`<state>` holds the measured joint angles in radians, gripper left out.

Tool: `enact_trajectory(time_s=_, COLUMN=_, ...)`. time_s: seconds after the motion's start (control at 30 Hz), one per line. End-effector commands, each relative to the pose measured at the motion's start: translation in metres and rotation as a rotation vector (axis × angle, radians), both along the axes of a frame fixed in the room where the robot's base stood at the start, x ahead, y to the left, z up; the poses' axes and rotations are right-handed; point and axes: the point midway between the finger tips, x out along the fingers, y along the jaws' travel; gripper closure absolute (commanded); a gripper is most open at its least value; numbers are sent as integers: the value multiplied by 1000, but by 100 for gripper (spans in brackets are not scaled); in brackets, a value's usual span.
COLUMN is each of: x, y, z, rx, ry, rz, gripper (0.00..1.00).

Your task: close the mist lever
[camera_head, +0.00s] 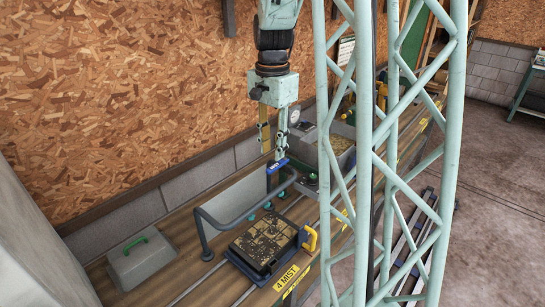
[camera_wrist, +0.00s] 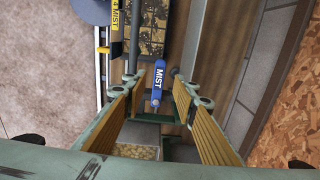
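The mist lever is a blue handle (camera_wrist: 157,84) with "MIST" in white letters, in the middle of the wrist view. In the head view the blue lever (camera_head: 278,166) shows just below my fingertips, by the grey pipe frame. My gripper (camera_wrist: 158,92) is open, with its yellow-padded fingers apart on the left and right of the lever. Gaps show on both sides, so neither finger seems to touch it. In the head view my gripper (camera_head: 274,154) points down over the lever. I cannot tell how deep the lever sits between the fingers.
A grey box with a green handle (camera_head: 142,258) sits at left. A particle-board wall (camera_head: 110,90) rises close behind.

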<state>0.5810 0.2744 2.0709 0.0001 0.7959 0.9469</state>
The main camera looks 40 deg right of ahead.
Motion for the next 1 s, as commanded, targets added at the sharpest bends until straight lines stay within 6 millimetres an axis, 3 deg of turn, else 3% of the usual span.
enact_trajectory(time_s=0.4, x=1, y=0, z=54, rx=-1, ry=-2, rz=0, gripper=74)
enact_trajectory(time_s=1.0, x=0, y=0, z=64, rx=0, ry=0, rz=0, gripper=74)
